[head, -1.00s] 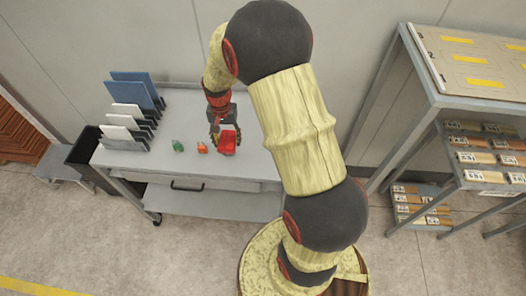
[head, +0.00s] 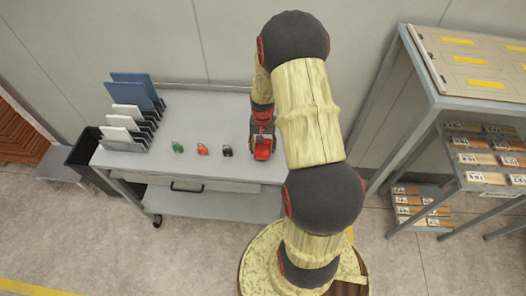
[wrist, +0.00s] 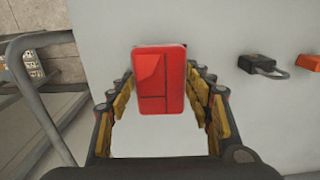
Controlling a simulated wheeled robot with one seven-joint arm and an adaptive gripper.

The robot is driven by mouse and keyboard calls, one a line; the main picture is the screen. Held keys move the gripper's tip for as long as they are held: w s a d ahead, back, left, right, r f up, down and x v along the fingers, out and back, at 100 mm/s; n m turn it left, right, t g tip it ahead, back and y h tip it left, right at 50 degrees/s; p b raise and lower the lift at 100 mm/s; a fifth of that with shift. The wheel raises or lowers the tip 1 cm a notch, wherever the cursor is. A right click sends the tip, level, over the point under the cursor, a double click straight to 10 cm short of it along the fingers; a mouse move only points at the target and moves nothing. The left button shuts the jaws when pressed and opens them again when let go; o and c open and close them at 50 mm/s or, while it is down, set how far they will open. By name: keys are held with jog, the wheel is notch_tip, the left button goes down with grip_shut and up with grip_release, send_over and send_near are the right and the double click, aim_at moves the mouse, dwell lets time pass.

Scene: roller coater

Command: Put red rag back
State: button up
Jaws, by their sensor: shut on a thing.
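The red rag (head: 263,149) is a flat, bright red block-like shape with dark fold lines. In the wrist view the rag (wrist: 159,82) stands between the two yellow-padded fingers of my gripper (wrist: 161,92), which is shut on it. In the head view my gripper (head: 262,132) is over the right part of the grey cart top (head: 205,105). I cannot tell whether the rag touches the cart top.
A green padlock (head: 177,147), an orange padlock (head: 202,149) and a black padlock (head: 227,150) stand in a row left of the rag. A rack of boards (head: 130,108) is at the cart's left end. A grey shelf unit (head: 445,99) stands to the right.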

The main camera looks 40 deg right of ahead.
aim_at(263, 148)
notch_tip(263, 148, down, 3)
jog(key=shift+f, duration=0.15)
jog(key=shift+c, duration=0.5)
jog(key=o, duration=1)
jog(key=shift+c, duration=0.2)
jog(key=shift+o, duration=0.7)
notch_tip(263, 148, up, 12)
jog(key=shift+f, duration=0.15)
jog(key=s+a+r+n+t, duration=0.2)
jog(key=s+a+r+n, duration=0.1)
jog(key=a+r, duration=0.8)
jog(key=s+a+r+n+t, duration=0.2)
jog(key=s+a+r+n, duration=0.15)
jog(key=a+r, duration=0.8)
jog(key=s+a+r+n+t, duration=0.1)
jog(key=s+a+r+n, duration=0.2)
jog(key=s+r, duration=0.3)
jog(key=shift+s+a+r+t, duration=0.25)
jog(key=shift+s+a, duration=0.3)
jog(key=shift+s, duration=0.35)
